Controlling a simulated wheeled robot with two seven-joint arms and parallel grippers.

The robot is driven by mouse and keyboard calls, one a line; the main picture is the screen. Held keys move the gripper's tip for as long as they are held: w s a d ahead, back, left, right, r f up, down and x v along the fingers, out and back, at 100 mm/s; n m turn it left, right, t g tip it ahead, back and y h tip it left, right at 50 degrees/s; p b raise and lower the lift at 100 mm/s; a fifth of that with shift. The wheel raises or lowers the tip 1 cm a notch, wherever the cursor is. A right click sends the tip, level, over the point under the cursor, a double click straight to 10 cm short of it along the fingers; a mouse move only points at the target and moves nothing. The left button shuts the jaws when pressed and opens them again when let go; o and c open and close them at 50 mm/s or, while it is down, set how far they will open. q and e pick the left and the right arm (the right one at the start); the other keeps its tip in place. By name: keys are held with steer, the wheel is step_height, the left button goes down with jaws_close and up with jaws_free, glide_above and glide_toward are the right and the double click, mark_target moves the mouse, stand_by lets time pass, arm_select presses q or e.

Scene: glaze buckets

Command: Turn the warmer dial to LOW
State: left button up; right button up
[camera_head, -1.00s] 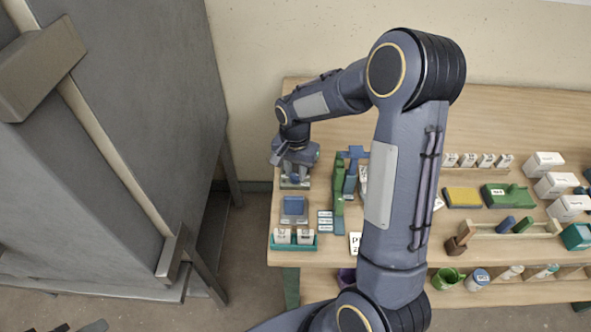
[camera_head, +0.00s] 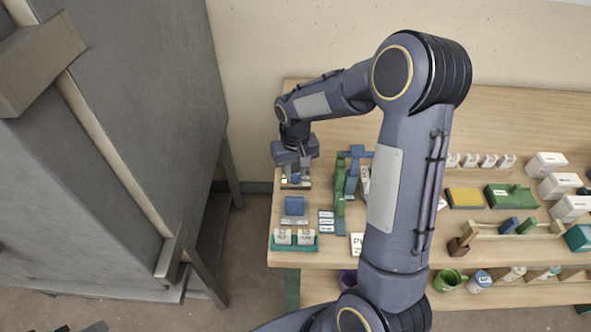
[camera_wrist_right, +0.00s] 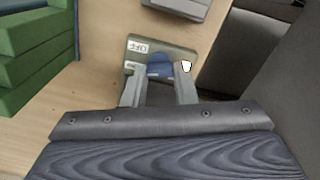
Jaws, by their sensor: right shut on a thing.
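The warmer's dial (camera_wrist_right: 159,65) is a small blue knob on a grey-green plate (camera_wrist_right: 137,70) with white labels. One label reads OFF, seen upside down in the right wrist view; a second label beside the finger is too small to read. My right gripper (camera_wrist_right: 160,76) is shut on the dial, one finger on each side. In the head view my right gripper (camera_head: 296,179) points down at the far left of the table, and mostly hides the dial and plate. The dial's pointing direction is not clear. My left gripper is not in view.
A green and blue stand (camera_head: 341,195) is close to the right of the gripper. A blue block (camera_head: 294,206) and a green tray (camera_head: 308,247) with white containers lie in front. A grey cabinet (camera_head: 150,110) stands left of the table (camera_head: 430,135).

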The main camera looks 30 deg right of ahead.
mark_target(295, 174)
steer(key=shift+n, duration=0.5)
steer(key=o, duration=1)
step_height(295, 174, up, 8)
steer(key=shift+f, duration=0.2)
steer(key=shift+r, duration=0.15)
